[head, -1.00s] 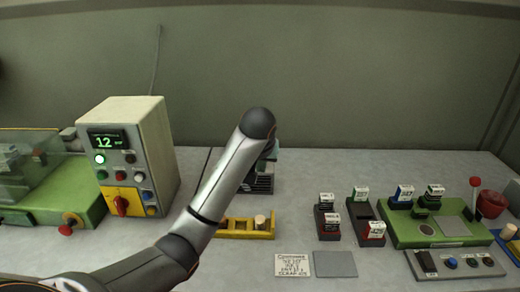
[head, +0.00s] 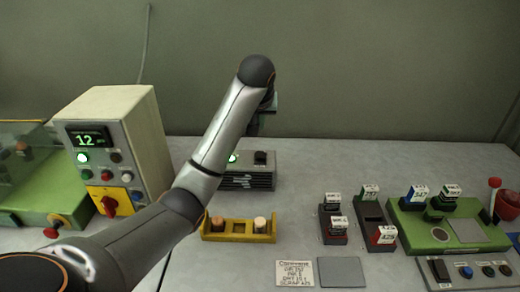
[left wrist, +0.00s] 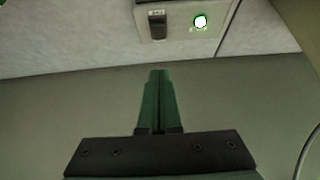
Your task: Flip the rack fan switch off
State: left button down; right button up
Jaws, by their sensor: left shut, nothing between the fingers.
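A low dark box with a vented front (head: 248,181) stands behind the yellow rack. On its top are a black switch (head: 260,157) and a glowing green lamp (head: 233,158). I take this to be the rack fan switch; its small label is unreadable. My left gripper (head: 262,118) is above and behind the box, mostly hidden by my arm. In the left wrist view its green fingers (left wrist: 158,75) are shut and empty, apart from the switch (left wrist: 157,26), with the lit lamp (left wrist: 200,21) beside it. My right gripper is not in view.
A yellow rack (head: 238,237) with cork stoppers stands in front of the box. A control cabinet (head: 120,140) reading 12 is to the left. A card (head: 296,273) and grey plate (head: 340,271) lie in front; small holders and a green station (head: 420,232) are right.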

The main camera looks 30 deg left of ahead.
pick_arm(q)
send_over(260, 154)
jog(key=s+d, duration=0.1)
jog(key=s, duration=0.1)
notch_tip(260, 154, down, 8)
jog(key=shift+d+r+p, duration=0.1)
jog(key=shift+d+p, duration=0.05)
jog(key=shift+p, duration=0.25)
notch_tip(260, 154, down, 3)
jog(key=shift+f, duration=0.2)
jog(key=shift+s+d+f+p, duration=0.1)
jog(key=shift+f+p, duration=0.2)
jog(key=shift+f, duration=0.25)
